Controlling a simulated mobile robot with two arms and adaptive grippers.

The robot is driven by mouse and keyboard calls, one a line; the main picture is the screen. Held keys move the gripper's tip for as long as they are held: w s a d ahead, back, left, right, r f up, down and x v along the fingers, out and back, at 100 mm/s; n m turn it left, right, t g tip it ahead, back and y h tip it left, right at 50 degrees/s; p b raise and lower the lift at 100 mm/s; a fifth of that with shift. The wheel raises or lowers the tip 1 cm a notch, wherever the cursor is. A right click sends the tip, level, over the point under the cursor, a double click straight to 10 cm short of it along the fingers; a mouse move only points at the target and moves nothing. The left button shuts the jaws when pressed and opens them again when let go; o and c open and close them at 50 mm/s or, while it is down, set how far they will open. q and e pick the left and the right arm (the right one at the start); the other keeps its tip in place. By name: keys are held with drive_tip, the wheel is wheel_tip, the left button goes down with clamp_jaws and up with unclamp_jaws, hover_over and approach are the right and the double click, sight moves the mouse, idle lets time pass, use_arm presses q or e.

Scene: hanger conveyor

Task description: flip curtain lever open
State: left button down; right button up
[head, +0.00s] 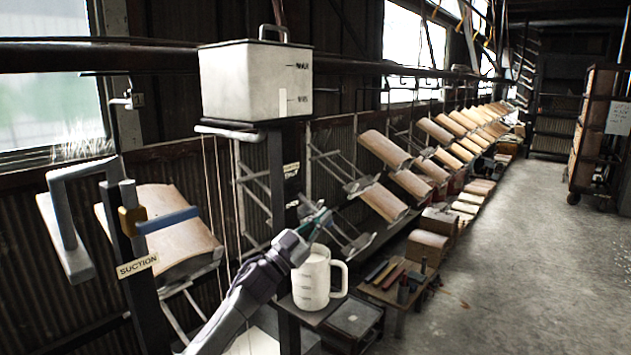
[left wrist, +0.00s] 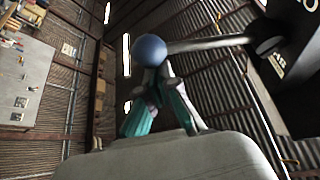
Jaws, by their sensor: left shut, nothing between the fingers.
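In the left wrist view, a lever with a round blue knob (left wrist: 149,50) on a thin metal rod (left wrist: 208,43) runs to a dark round pivot (left wrist: 269,36) at the right. My left gripper (left wrist: 155,76) has its teal fingers closed together, empty, with the tips right by the knob. I cannot tell if they touch it. In the head view my left gripper (head: 320,214) is beside a dark post (head: 277,175) with small labels, too small to read surely. The lever is hard to make out there, largely behind the gripper. My right gripper is in neither view.
A white tank (head: 257,82) tops the post. A white jug (head: 312,279) stands below my gripper. A post labelled SUCTION (head: 138,266) with a blue handle (head: 170,219) is at left.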

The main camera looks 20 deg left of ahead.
use_arm(q)
drive_tip(key=shift+f+m, duration=0.25)
drive_tip(key=shift+m, duration=0.15)
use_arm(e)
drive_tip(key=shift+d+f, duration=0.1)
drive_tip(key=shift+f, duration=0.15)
use_arm(q)
wheel_tip(320, 180, up, 4)
drive_tip(key=p, duration=0.4)
drive_tip(key=s+d+b+v, duration=0.1)
drive_tip(key=b+v, duration=0.2)
drive_tip(key=v, duration=0.7)
drive_tip(key=shift+s+b, duration=0.15)
drive_tip(key=shift+b, duration=0.2)
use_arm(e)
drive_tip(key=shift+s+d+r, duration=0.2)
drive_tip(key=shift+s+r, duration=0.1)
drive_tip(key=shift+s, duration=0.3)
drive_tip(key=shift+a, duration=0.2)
